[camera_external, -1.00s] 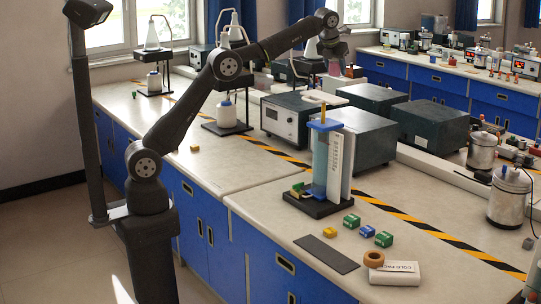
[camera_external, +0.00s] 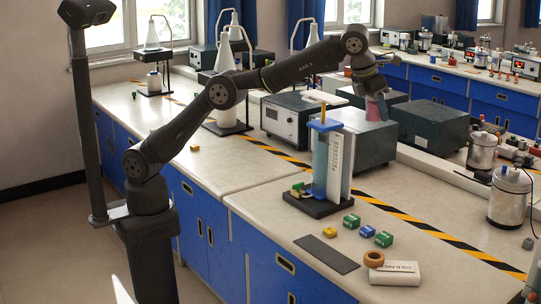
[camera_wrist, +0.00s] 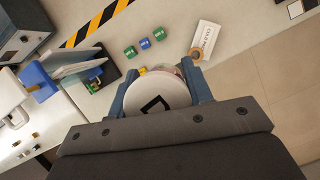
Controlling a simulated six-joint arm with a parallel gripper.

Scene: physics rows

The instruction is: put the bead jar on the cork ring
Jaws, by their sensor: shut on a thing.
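My gripper (camera_external: 374,94) is shut on the bead jar (camera_external: 377,111), which shows as a pinkish body below the fingers, held up in front of the dark instrument boxes. In the wrist view the jar's round white lid (camera_wrist: 158,103) with a black mark sits between the two blue-grey fingers of my gripper (camera_wrist: 163,80). The cork ring (camera_external: 374,258) lies flat on the front bench, touching or very close to the white cold pack. It also shows in the wrist view (camera_wrist: 195,54), beyond the fingers, apart from the jar. Nothing is seen on the ring.
The white cold pack (camera_external: 394,273), green and blue blocks (camera_external: 367,231), a yellow block (camera_external: 330,232) and a dark mat (camera_external: 327,253) lie around the ring. A tall column stand (camera_external: 321,170) rises behind them. Dark instrument boxes (camera_external: 358,137) stand farther back.

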